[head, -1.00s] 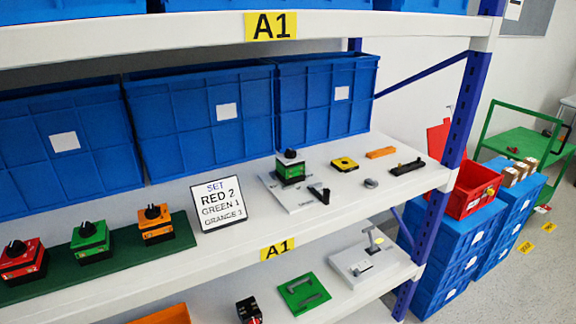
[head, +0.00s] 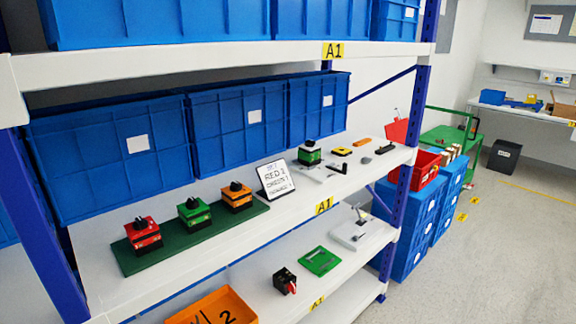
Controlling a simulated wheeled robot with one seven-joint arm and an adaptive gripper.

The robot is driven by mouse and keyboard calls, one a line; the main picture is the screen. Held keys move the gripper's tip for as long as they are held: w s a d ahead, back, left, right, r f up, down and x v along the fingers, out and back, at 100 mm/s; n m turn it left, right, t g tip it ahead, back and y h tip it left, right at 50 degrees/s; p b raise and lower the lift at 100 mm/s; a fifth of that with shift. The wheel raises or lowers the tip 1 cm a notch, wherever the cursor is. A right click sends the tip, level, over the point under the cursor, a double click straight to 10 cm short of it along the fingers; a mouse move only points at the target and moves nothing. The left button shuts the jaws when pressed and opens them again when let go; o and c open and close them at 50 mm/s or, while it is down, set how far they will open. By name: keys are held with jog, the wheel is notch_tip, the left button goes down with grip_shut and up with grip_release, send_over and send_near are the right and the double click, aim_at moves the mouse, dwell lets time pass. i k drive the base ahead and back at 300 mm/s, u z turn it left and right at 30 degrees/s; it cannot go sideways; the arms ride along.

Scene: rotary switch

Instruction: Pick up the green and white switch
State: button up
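A green switch with a black knob and a pale band (head: 310,153) stands upright on a light plate (head: 318,174) on the middle shelf, right of the sign. It looks like the green and white switch. Another green switch with a black knob (head: 194,213) stands on a dark green board (head: 150,261) at the left. It sits between a red switch (head: 142,234) and an orange switch (head: 237,196). My gripper is not in view.
A sign (head: 276,178) stands between the board and the plate. Blue bins (head: 240,135) line the back of the shelf (head: 100,272). Small parts lie right of the plate. The upper shelf (head: 220,62) hangs above. Open floor (head: 500,250) lies at the right.

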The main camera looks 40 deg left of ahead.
aim_at(308, 157)
jog(key=z, duration=0.05)
jog(key=k, duration=0.15)
jog(key=u, duration=0.9)
